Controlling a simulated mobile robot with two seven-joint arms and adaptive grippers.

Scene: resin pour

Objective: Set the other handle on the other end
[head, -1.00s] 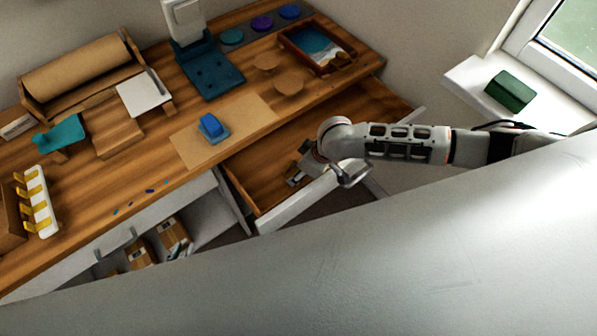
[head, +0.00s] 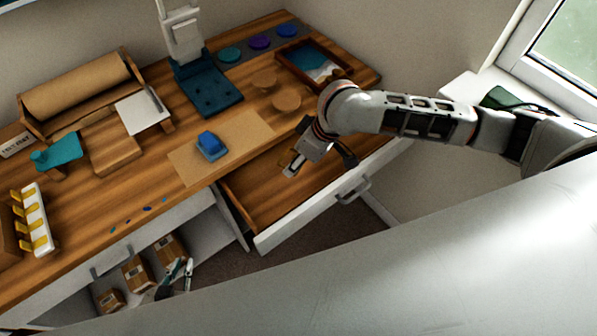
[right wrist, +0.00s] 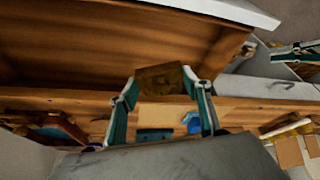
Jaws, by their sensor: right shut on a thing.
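The tray (head: 302,73) has a wooden rim with blue and white resin inside and sits at the far right of the bench. My right arm hides part of its near end in the head view. My right gripper (right wrist: 160,82) is shut on a brownish, block-like piece, seemingly the handle (right wrist: 160,76). In the head view the right gripper (head: 292,162) is over the open drawer, close to the bench's front edge and apart from the tray. My left gripper (head: 181,268) is low in front of the shelf, its fingers apart and apparently empty.
The open drawer (head: 322,212) juts out below the bench. A blue block-shaped tool (head: 211,145) lies on brown paper (head: 243,140). A teal stand (head: 212,92), round wooden discs (head: 286,102) and colored cups (head: 259,42) stand nearby. Boxes (head: 137,272) fill the shelf below.

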